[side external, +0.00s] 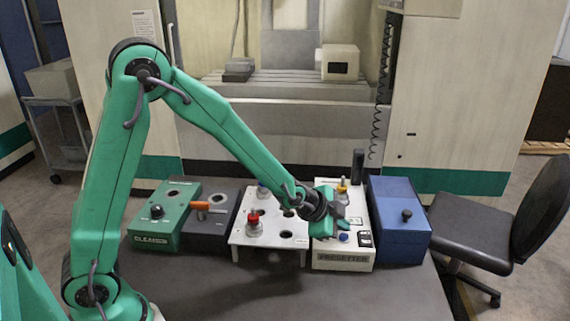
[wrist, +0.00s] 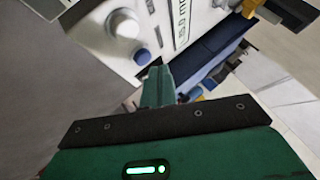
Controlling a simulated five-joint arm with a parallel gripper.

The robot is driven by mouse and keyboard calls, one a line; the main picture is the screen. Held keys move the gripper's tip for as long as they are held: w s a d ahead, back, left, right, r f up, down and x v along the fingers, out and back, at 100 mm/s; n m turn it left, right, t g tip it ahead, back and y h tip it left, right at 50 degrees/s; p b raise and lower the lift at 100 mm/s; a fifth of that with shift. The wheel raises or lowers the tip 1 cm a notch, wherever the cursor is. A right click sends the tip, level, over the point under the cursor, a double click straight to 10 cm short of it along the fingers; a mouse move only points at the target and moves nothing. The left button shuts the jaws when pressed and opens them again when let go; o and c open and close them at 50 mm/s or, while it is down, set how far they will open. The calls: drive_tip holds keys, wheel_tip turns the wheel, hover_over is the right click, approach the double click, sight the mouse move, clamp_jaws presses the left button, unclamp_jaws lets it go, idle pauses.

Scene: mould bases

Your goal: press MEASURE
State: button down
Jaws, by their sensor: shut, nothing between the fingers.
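The white presetter box (side external: 342,262) has the label "PRESETTER" on its front. A blue round button (side external: 343,237) sits on its top near the front; it also shows in the wrist view (wrist: 142,57). I cannot read a MEASURE label beside it. My gripper (side external: 326,228) is shut and empty over the left part of the presetter, close to the blue button. In the wrist view its green fingers (wrist: 158,86) are together just below the button in the picture. Whether they touch it cannot be told.
A yellow-topped holder (side external: 342,187) stands at the presetter's back. A white rack (side external: 276,258) with a red-topped holder (side external: 254,222) is to its left. A blue box (side external: 400,230) with a dark knob is to its right. The green cleaner box (side external: 160,226) stands at the far left.

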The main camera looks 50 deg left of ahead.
sight(337, 240)
drive_tip(key=shift+r, duration=0.15)
wheel_tip(337, 240, up, 5)
drive_tip(key=shift+f, duration=0.15)
idle(0.4)
idle(0.6)
drive_tip(key=s+a+r+n+g, duration=0.1)
drive_tip(key=s+a+r+n, duration=0.2)
drive_tip(key=s, duration=0.6)
drive_tip(key=s+a+r+n+g+y, duration=0.1)
drive_tip(key=s+a+r+n, duration=0.2)
drive_tip(key=s, duration=0.6)
drive_tip(key=s+a+r+n+g, duration=0.1)
drive_tip(key=s+a+r+n, duration=0.2)
drive_tip(key=s, duration=0.7)
drive_tip(key=shift+a+r+n+y, duration=0.2)
drive_tip(key=shift+r+n+y, duration=0.3)
drive_tip(key=shift+n, duration=0.5)
drive_tip(key=shift+r, duration=0.1)
